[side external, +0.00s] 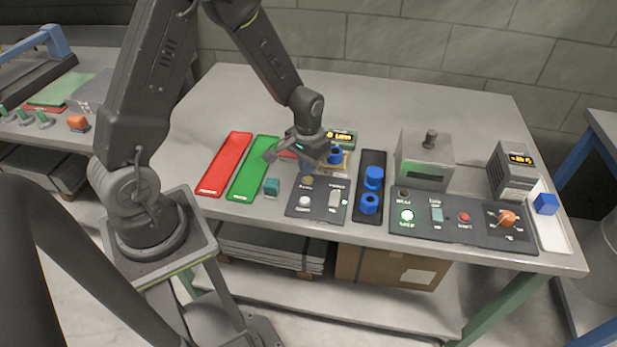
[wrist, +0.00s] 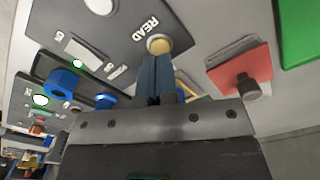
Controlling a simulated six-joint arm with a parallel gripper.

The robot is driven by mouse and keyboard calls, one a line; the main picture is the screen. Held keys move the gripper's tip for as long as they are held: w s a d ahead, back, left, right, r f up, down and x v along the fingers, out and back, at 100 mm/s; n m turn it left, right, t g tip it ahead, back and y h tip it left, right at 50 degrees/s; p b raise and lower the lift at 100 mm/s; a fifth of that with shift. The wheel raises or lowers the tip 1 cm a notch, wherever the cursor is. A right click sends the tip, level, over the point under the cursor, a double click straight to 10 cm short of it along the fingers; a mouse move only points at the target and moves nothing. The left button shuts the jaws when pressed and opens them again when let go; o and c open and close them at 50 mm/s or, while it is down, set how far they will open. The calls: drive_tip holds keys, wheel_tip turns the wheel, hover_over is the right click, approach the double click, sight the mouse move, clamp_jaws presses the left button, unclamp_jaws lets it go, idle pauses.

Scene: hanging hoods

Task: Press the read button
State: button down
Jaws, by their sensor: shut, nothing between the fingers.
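The read button (wrist: 158,43) is a round yellowish button beside the printed word READ on a dark panel (wrist: 120,38). In the side view, the brass-coloured button (side external: 307,181) is near the panel's (side external: 325,213) far edge. My gripper (wrist: 155,58) is shut and empty, its fingertips right at the button and covering part of its edge in the wrist view. I cannot tell whether they touch it. In the side view, my gripper (side external: 309,170) is over the panel's far edge, its tips hard to make out.
A white button (side external: 305,201) and a light switch (side external: 335,198) share the panel. Blue spools (side external: 369,204) stand on a dark strip to the right. A teal cube (side external: 271,187) and green tray (side external: 255,165) are left. A red block (wrist: 240,68) with a peg is near my fingers.

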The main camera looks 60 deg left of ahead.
sight(308, 178)
drive_tip(key=shift+f, duration=0.25)
idle(0.4)
drive_tip(key=shift+f, duration=0.7)
drive_tip(key=shift+f, duration=0.5)
drive_tip(key=shift+r, duration=3.55)
drive_tip(key=c, duration=1.8)
unclamp_jaws()
drive_tip(key=shift+c, duration=0.2)
drive_tip(key=o, duration=1.8)
